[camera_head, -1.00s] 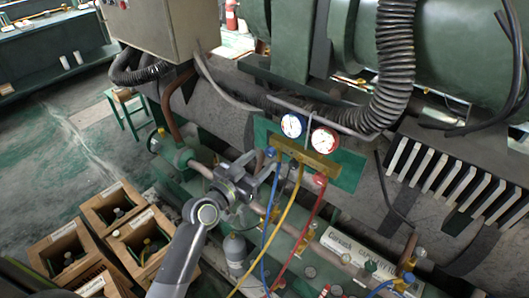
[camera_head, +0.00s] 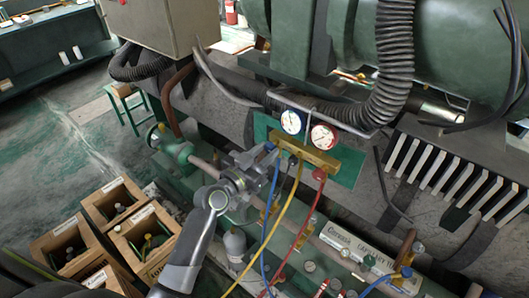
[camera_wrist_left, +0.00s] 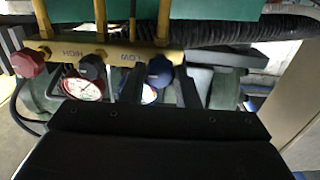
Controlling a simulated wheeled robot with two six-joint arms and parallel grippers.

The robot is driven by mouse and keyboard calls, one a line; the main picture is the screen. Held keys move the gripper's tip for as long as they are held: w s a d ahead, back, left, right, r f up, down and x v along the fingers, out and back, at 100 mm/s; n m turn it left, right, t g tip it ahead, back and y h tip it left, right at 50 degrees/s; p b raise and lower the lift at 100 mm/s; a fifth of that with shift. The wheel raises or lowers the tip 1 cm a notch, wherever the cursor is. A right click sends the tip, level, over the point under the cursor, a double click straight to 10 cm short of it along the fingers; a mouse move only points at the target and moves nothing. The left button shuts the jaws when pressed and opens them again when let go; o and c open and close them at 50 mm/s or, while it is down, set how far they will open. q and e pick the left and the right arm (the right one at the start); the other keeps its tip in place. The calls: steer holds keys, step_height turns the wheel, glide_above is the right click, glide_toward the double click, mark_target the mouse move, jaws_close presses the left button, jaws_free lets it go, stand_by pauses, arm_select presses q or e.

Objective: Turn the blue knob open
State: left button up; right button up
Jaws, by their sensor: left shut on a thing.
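In the left wrist view the knob lies between the two dark fingers of my left gripper (camera_wrist_left: 160,88). In the head view my left gripper (camera_head: 265,165) reaches the manifold's left end and mostly hides the knob. It is shut on the knob. A red knob (camera_wrist_left: 28,63) is at the "HIGH" end and a black knob (camera_wrist_left: 91,67) is between them. My right gripper is not in view.
Blue, yellow (camera_head: 270,235) and red (camera_head: 302,230) hoses hang from the manifold close to my left gripper. Wooden crates (camera_head: 115,200) stand on the floor at left. A thick black corrugated hose (camera_head: 394,65) is above right.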

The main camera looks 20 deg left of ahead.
arm_select(q)
steer(key=shift+n, duration=0.3)
steer(key=n, duration=0.4)
steer(key=shift+n+p, duration=0.35)
steer(key=shift+n, duration=0.05)
steer(key=n+p, duration=0.1)
steer(key=n, duration=0.3)
steer(key=shift+n, duration=0.3)
steer(key=n+p, duration=0.1)
steer(key=n, duration=0.4)
steer(key=shift+p, duration=0.4)
steer(key=shift+n+p, duration=0.65)
steer(key=shift+n, duration=1.85)
steer(key=o, duration=1)
steer(key=shift+c, duration=0.2)
